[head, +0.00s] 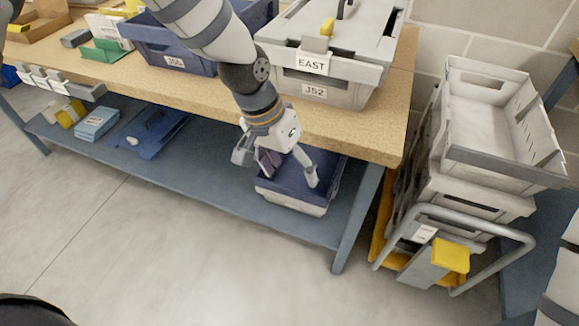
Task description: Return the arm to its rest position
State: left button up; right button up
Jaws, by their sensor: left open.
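My left arm reaches down from the top of the head view, in front of the wooden bench. Its left gripper (276,172) is open, fingers pointing down, over the dark blue bin with a pale front (292,207) on the lower shelf. The fingers overlap the bin in the picture; I cannot tell whether they touch it. A small dark purplish piece shows between the fingers, and I cannot tell whether it is part of the gripper. My right gripper does not show.
The bench (388,135) is close behind the forearm. On it stand a grey bin labelled EAST (345,92) and a blue bin (190,67). A blue lower shelf (225,185) runs beneath. Stacked grey crates (470,190) stand at right. The floor in front is clear.

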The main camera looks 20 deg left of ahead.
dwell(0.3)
pick_arm(q)
jog(key=s+a+f+n+g, duration=0.1)
jog(key=s+f, duration=0.9)
jog(key=s+a+f+y, duration=0.1)
jog(key=s+a+f, duration=0.1)
jog(key=s, duration=0.4)
jog(key=s+a+f+n+g+y, duration=0.1)
jog(key=s+a+f, duration=0.1)
jog(key=s, duration=0.5)
jog(key=s+a+f+n+y, duration=0.1)
jog(key=s+a+f, duration=0.1)
jog(key=s, duration=0.5)
jog(key=shift+s+a+f+g, duration=0.25)
jog(key=shift+a+g, duration=0.15)
jog(key=shift+a, duration=0.5)
